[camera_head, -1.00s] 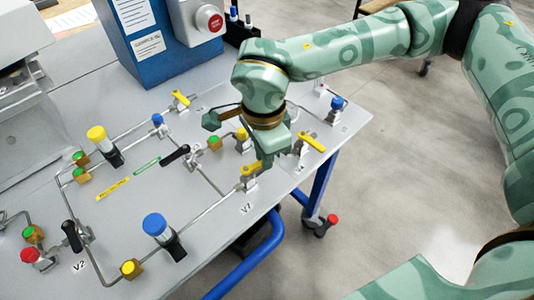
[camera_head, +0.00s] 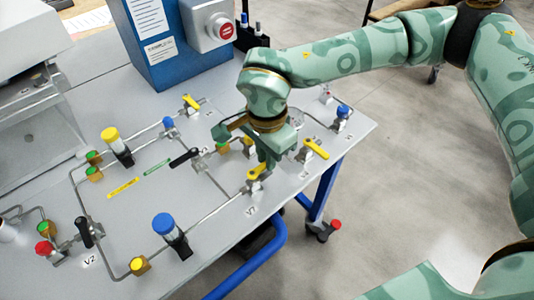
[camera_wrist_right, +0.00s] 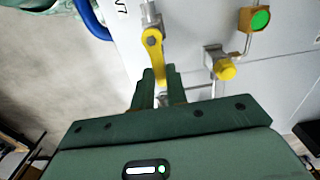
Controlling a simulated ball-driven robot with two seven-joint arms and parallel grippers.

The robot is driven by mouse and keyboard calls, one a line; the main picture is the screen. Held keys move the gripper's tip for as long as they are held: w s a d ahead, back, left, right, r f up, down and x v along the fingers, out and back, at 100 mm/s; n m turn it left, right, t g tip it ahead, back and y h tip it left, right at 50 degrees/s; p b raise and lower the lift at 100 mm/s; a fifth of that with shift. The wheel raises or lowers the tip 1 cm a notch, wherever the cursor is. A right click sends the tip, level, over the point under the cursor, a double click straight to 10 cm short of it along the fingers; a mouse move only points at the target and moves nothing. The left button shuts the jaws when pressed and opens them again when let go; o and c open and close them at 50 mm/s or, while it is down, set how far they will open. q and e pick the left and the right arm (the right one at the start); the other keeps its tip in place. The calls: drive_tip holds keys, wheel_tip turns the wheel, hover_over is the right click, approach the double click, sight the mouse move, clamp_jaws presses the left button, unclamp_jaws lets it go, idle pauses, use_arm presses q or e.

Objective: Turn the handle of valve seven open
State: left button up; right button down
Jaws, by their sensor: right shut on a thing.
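Valve seven, beside the printed V7 label (camera_head: 251,210), has a yellow handle (camera_head: 256,173) and sits near the front edge of the bench panel. In the right wrist view the yellow handle (camera_wrist_right: 153,42) runs from its pivot down between my fingers. My right gripper (camera_head: 270,160) is over the handle from behind, shut on its free end; the wrist view shows its two dark green fingers (camera_wrist_right: 160,88) on either side. The tip of the handle is partly hidden by the gripper. My left gripper is in no view.
Another yellow-handled valve (camera_head: 316,148) stands close to the right of my gripper. A blue box with a red button (camera_head: 227,31) rises behind. Thin pipes cross the panel.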

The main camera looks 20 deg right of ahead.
drive_tip(key=c, duration=1.4)
unclamp_jaws()
